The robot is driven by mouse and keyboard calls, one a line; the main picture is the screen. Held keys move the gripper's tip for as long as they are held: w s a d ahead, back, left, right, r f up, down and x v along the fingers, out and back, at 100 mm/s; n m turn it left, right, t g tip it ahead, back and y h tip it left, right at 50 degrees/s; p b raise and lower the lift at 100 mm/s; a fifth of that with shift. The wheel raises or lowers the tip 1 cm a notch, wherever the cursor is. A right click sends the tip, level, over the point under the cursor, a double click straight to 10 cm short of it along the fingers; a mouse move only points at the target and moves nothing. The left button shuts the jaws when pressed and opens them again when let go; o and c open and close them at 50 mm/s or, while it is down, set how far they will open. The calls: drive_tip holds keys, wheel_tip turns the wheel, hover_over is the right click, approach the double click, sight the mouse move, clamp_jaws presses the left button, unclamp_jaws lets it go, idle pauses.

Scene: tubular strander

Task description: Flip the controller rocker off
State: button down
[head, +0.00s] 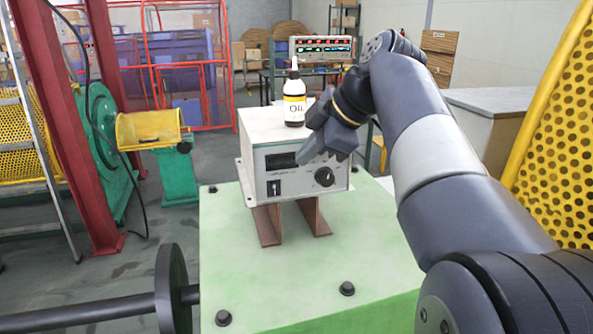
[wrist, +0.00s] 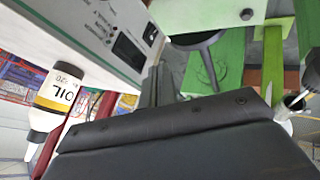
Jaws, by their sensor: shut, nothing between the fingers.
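The controller (head: 257,142) is a pale box with a dark display window, a black knob (head: 324,177) at lower right and a small black rocker (head: 274,188) at lower left of its front. Which way the rocker is tipped is too small to tell. My gripper (head: 304,157) is shut and empty, in front of the upper front face, above and right of the rocker. It covers part of the display; contact cannot be told. In the wrist view the controller's face (wrist: 85,22) is at upper left, with my dark fingers (wrist: 155,84) beside it.
A white oil bottle (head: 294,97) stands on the controller's top, close to my gripper. The controller rests on brown steel supports (head: 267,225) on a green base (head: 350,245) with bolts. A yellow perforated guard (head: 565,130) is at right. Air left of the controller is clear.

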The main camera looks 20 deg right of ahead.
drive_tip(key=shift+s+d+r, duration=0.1)
drive_tip(key=shift+d+r, duration=0.1)
drive_tip(key=shift+r, duration=0.25)
drive_tip(key=shift+s+d+r, duration=0.1)
drive_tip(key=shift+d+r, duration=0.1)
drive_tip(key=shift+r, duration=0.25)
drive_tip(key=shift+f, duration=0.1)
